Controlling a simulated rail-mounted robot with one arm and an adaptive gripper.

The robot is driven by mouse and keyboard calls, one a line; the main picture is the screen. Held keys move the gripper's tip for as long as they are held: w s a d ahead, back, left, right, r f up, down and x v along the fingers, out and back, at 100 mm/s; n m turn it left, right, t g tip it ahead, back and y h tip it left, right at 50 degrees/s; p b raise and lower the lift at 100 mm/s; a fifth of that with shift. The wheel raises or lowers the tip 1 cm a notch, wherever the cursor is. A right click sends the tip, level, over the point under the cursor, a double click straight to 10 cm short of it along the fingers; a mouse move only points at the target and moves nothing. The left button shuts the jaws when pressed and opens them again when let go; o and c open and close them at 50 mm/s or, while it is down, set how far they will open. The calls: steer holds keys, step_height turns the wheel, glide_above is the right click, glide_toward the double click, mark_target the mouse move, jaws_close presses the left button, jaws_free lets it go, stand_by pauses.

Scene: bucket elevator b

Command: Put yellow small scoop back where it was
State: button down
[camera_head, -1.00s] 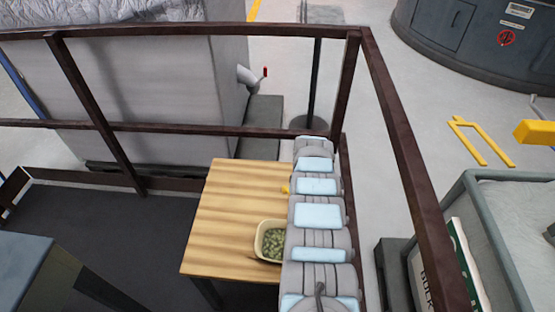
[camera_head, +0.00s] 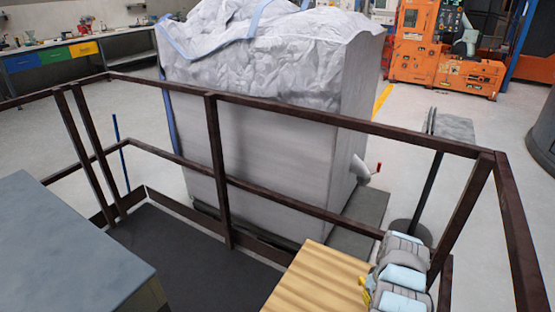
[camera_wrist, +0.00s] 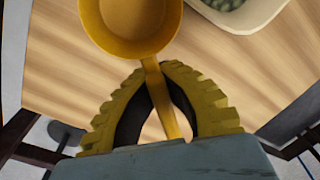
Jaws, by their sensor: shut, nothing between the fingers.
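The yellow small scoop (camera_wrist: 132,25) shows in the wrist view, its round cup at the top and its handle running down between the fingers of my gripper (camera_wrist: 152,68). My gripper is shut, with its yellow ribbed fingers close together at the tips beside the scoop's neck. I cannot tell whether the fingers touch the handle. The wooden table (camera_wrist: 70,60) lies behind the scoop. In the head view my arm covers part of this table (camera_head: 315,278), and the scoop cannot be made out clearly.
A cream container (camera_wrist: 240,26) with green pieces shows beyond the scoop, right of the cup. In the head view, a dark brown railing (camera_head: 300,110) runs around the table. A large grey bag-covered bin (camera_head: 265,150) stands behind the railing. A grey-blue surface (camera_head: 70,235) is at left.

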steer(key=r, duration=0.1)
steer(key=w+a+r, duration=0.1)
steer(key=a+r+p, duration=0.1)
steer(key=shift+w+a+r, duration=0.2)
steer(key=shift+w+r, duration=0.05)
steer(key=shift+w, duration=0.1)
stand_by(0.4)
steer(key=shift+a+r, duration=0.1)
steer(key=w+a+r+p, duration=0.1)
steer(key=w+a+r, duration=0.1)
steer(key=a+r, duration=0.1)
steer(key=shift+w+r+m+p, duration=0.15)
steer(key=shift+r+m+p, duration=0.25)
steer(key=shift+r, duration=0.4)
stand_by(0.4)
steer(key=shift+a+r, duration=0.3)
steer(key=shift+a, duration=0.1)
steer(key=shift+w+a+r, duration=0.15)
steer(key=shift+a+r, duration=0.05)
steer(key=shift+r, duration=0.15)
steer(key=shift+a, duration=0.1)
